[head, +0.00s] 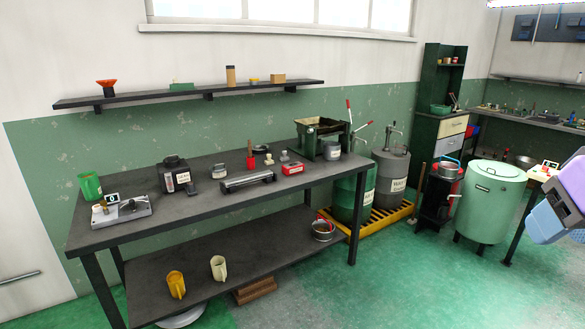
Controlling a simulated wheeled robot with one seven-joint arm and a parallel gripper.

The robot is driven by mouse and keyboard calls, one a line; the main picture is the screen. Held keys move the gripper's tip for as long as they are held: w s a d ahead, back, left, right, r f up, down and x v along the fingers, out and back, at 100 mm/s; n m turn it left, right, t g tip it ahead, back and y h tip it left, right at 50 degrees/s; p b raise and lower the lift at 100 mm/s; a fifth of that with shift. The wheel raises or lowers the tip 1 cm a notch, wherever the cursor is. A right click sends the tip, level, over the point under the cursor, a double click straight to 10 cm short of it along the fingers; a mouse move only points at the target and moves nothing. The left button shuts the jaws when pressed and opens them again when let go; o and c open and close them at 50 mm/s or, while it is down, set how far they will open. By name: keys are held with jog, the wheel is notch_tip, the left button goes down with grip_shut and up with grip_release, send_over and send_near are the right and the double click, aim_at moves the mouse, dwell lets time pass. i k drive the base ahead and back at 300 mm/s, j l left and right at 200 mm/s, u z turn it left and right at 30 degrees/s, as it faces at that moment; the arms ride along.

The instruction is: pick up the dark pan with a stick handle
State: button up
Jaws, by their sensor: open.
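A dark round pan (524,161) appears to sit at the back right, just above the corner of a light-topped table and partly behind other things. It is small here, and I cannot clearly make out its stick handle. A purple and blue part of my arm shows at the right edge, in front of and to the right of that table. My gripper's fingers do not show in this view.
A green drum (490,199) stands left of the small table (541,174). A long dark workbench (215,202) with tools fills the left, with a pot (323,232) on its lower shelf. A yellow pallet (394,218) holds barrels. The green floor in front is clear.

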aim_at(258, 147)
jog(key=i+l+u, duration=0.1)
jog(key=i, duration=1.95)
jog(key=i+l+u, duration=0.2)
jog(key=i+u, duration=0.15)
jog(key=i, duration=0.25)
jog(key=i+l+u, duration=0.35)
jog(key=i, duration=0.2)
jog(key=i+l+u, duration=0.35)
jog(key=i+l, duration=0.1)
jog(key=i, duration=0.1)
